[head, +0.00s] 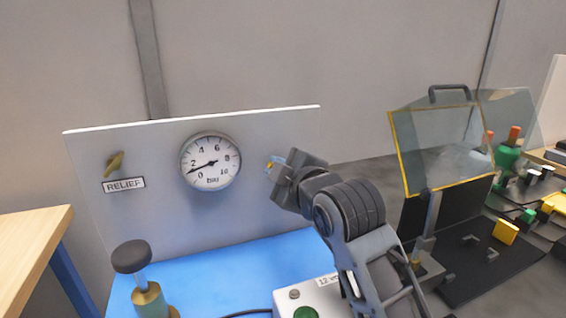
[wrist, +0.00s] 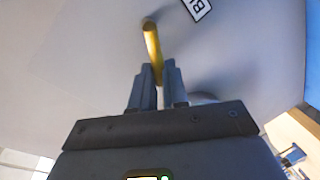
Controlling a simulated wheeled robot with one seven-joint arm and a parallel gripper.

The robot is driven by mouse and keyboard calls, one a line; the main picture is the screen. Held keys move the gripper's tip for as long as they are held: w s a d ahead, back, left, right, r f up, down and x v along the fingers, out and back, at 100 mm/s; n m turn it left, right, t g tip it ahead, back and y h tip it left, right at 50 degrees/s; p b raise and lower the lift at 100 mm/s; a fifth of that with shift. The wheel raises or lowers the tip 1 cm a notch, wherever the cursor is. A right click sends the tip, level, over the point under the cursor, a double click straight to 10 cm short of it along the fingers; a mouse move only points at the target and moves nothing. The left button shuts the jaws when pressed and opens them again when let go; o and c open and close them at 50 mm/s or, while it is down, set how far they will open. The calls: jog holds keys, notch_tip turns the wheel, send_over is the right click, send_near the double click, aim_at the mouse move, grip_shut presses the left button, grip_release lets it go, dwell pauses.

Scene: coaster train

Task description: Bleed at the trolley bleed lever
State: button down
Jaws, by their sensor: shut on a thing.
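The bleed lever (wrist: 152,42) is a yellow bar standing out from the white panel in the wrist view. My gripper (wrist: 158,74) is shut on its near end, with one finger on each side. In the head view my gripper (head: 281,165) is at the panel's right part, just right of the gauge, and hides most of the lever. A label (wrist: 196,7) beside the lever is partly cut off.
A brass relief handle (head: 115,164) with a RELIEF label (head: 124,184) is on the panel's left. A black-knobbed plunger (head: 132,257) stands on the blue trolley top (head: 215,275). A grey box (head: 300,297) with a green button is below my arm. A yellow-edged clear guard (head: 440,150) stands right.

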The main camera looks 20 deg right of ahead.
jog(key=shift+a+f+n+h+p, duration=0.25)
jog(key=shift+f+n+h, duration=0.25)
jog(key=shift+n, duration=0.75)
jog(key=shift+a+f+n+h+p, duration=0.15)
jog(key=shift+a+f+n+h, duration=0.15)
jog(key=shift+f+n, duration=0.7)
jog(key=shift+r+n, duration=0.2)
jog(key=shift+n, duration=0.15)
jog(key=c, duration=1.1)
grip_release()
jog(key=shift+d, duration=0.1)
jog(key=shift+s, duration=0.1)
jog(key=s, duration=0.2)
jog(key=s+r, duration=0.1)
jog(key=s, duration=0.4)
jog(key=shift+s+r+b, duration=0.2)
jog(key=shift+r+b, duration=0.1)
